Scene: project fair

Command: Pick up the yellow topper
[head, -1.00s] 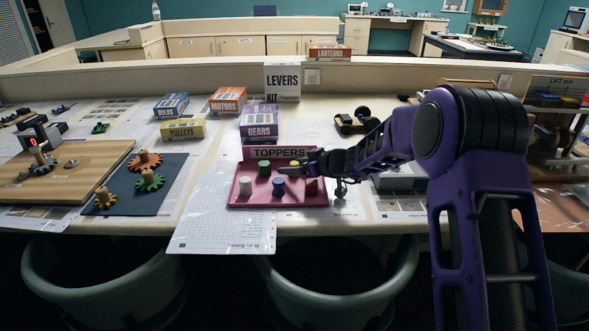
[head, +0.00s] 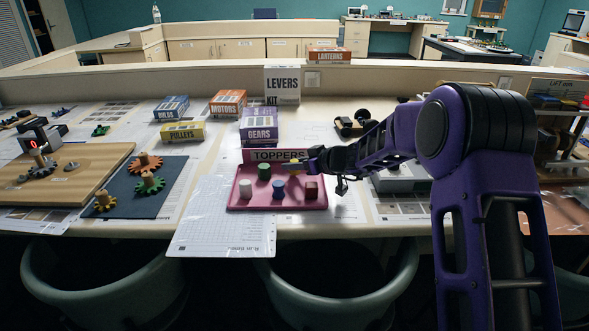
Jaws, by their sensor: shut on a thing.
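The yellow topper (head: 293,168) is small and partly hidden by my gripper, at the back of the pink tray (head: 236,204). My gripper (head: 295,165) reaches in from the right and is shut on the yellow topper. I cannot tell whether the topper is clear of the tray floor. A green topper (head: 264,171) stands at the back left of the tray, a white one (head: 246,189) at the front left, a blue one (head: 278,187) in the front middle and a dark red one (head: 311,187) at the front right.
A "TOPPERS" sign (head: 277,155) stands behind the tray, with the purple GEARS box (head: 259,125) beyond it. A dark mat (head: 165,200) with gears lies to the left. A printed sheet (head: 222,228) lies at the front left, bare of objects.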

